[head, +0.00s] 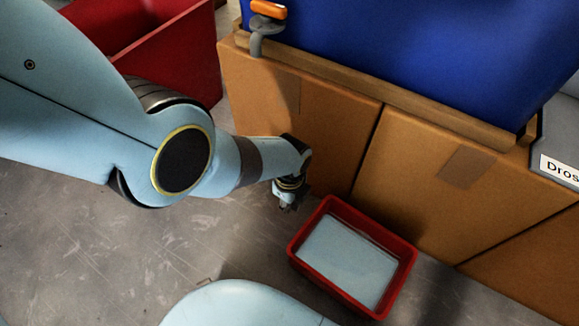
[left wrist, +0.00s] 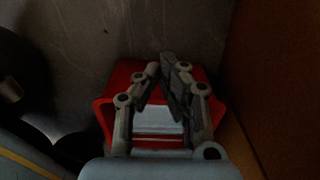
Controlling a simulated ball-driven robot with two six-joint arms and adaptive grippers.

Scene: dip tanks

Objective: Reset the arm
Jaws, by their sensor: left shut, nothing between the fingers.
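My left arm comes in from the left in the head view, and its gripper (head: 290,204) hangs low beside the cardboard boxes, just up and left of a small red tray. In the left wrist view the left gripper (left wrist: 165,75) has its fingers drawn together at the tips with nothing between them. The red tray (head: 407,262) has a pale light-blue inside and stands on the floor. It also shows behind the fingers in the left wrist view (left wrist: 104,112). My right gripper is in neither view.
Brown cardboard boxes (head: 420,185) stand along the right. A blue tank (head: 420,55) with an orange-handled clamp (head: 268,10) sits above them on a wooden board. A larger red bin (head: 185,50) stands at the upper left. Grey scuffed floor (head: 90,255) is open at the lower left.

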